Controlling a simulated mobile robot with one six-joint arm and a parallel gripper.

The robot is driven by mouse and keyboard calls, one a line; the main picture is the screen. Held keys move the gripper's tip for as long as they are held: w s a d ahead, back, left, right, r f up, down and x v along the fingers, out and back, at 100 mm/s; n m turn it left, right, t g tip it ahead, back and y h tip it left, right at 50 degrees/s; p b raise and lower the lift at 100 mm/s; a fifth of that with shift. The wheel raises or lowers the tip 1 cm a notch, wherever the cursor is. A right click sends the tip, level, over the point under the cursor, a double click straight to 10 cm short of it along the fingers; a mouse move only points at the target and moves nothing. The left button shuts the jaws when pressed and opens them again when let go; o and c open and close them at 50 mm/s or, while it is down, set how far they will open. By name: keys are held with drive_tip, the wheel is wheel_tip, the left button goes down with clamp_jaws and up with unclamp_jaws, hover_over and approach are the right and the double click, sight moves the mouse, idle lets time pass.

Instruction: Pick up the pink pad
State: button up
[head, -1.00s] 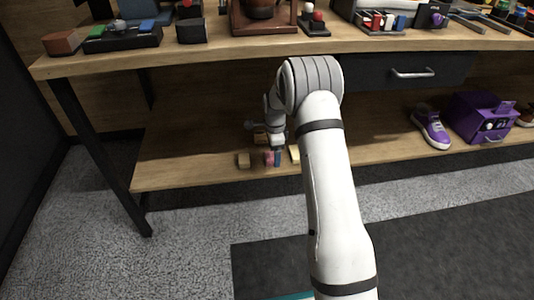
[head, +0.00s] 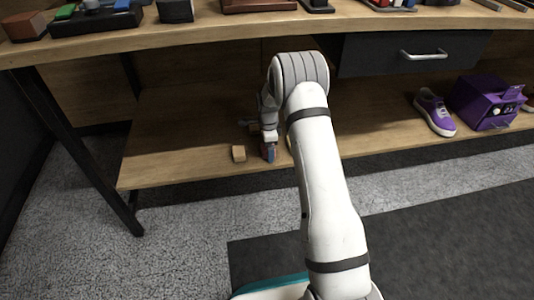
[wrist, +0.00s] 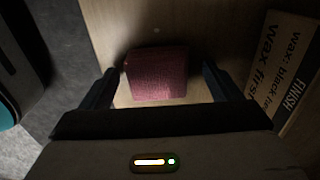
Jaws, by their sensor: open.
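The pink pad (wrist: 157,74) lies on the wooden lower shelf (wrist: 205,18) in the wrist view, a dark pink block with a textured surface. My gripper (wrist: 158,85) is open, with one dark finger to the left of the pad and one to the right. The pad sits between the fingers, with a visible gap on the right side. In the head view my gripper (head: 269,154) is low at the lower shelf's front, and the pad is mostly hidden there.
A box with printed lettering (wrist: 292,75) stands close on the right in the wrist view. A purple sneaker (head: 435,112) and a purple box (head: 487,102) are farther right. The upper tabletop (head: 190,31) overhangs the shelf.

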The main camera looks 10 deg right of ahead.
drive_tip(key=shift+f, duration=0.1)
drive_tip(key=shift+c, duration=0.4)
drive_tip(key=c, duration=1)
drive_tip(key=shift+r+p, duration=0.55)
drive_tip(key=shift+r, duration=0.05)
drive_tip(key=r+p, duration=0.2)
drive_tip(key=shift+s+r, duration=0.35)
drive_tip(key=shift+r, duration=0.05)
drive_tip(key=s+p, duration=0.1)
drive_tip(key=s, duration=0.4)
drive_tip(key=s+p, duration=0.2)
drive_tip(key=s, duration=0.4)
drive_tip(key=s+p, duration=0.2)
drive_tip(key=s, duration=0.4)
drive_tip(key=shift+s+f, duration=0.2)
drive_tip(key=shift+f, duration=0.05)
